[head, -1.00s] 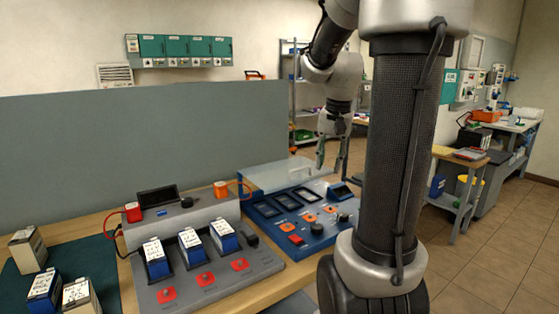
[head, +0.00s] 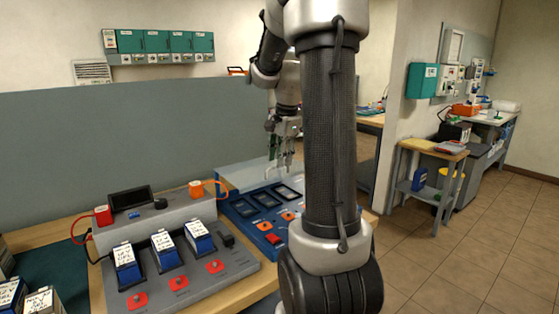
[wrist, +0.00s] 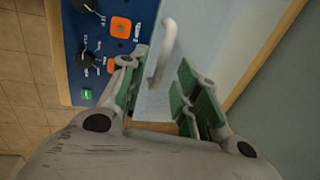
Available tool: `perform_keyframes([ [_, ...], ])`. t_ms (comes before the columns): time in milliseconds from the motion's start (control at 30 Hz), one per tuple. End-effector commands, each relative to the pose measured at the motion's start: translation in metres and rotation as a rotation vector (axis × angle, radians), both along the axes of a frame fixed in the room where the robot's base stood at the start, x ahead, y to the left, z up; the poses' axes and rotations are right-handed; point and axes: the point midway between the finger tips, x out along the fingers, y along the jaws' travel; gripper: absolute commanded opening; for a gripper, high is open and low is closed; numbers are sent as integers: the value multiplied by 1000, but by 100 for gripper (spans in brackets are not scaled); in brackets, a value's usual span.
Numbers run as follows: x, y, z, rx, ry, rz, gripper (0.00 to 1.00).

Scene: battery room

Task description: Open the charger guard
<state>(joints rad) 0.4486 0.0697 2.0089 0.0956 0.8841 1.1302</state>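The charger guard (head: 243,173) is a clear, pale cover lying over the back of the blue charger panel (head: 240,212) in the head view. The wrist view shows the guard (wrist: 205,35) as a pale sheet with a light curved handle (wrist: 166,45). My gripper (head: 280,168) is low over the guard's right part. In the wrist view my gripper (wrist: 160,88) is open, with green-padded fingers apart. The handle's near end lies in the gap between them, with no clear contact on either side. My arm column hides the panel's right end in the head view.
A grey charging dock (head: 170,262) with several blue-and-white batteries stands left of the panel. The blue panel's dark knobs (wrist: 82,58) and orange button (wrist: 120,27) lie close to the left finger. A grey partition (head: 120,140) stands behind the bench.

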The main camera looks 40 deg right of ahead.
Motion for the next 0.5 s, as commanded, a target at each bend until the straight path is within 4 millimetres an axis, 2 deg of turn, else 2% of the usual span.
perform_keyframes([
  [133, 2, 0, -12, 0, 0, 1, 32],
  [400, 3, 0, -14, 0, -1, 1, 32],
  [500, 3, 0, -14, 0, -1, 1, 16],
])
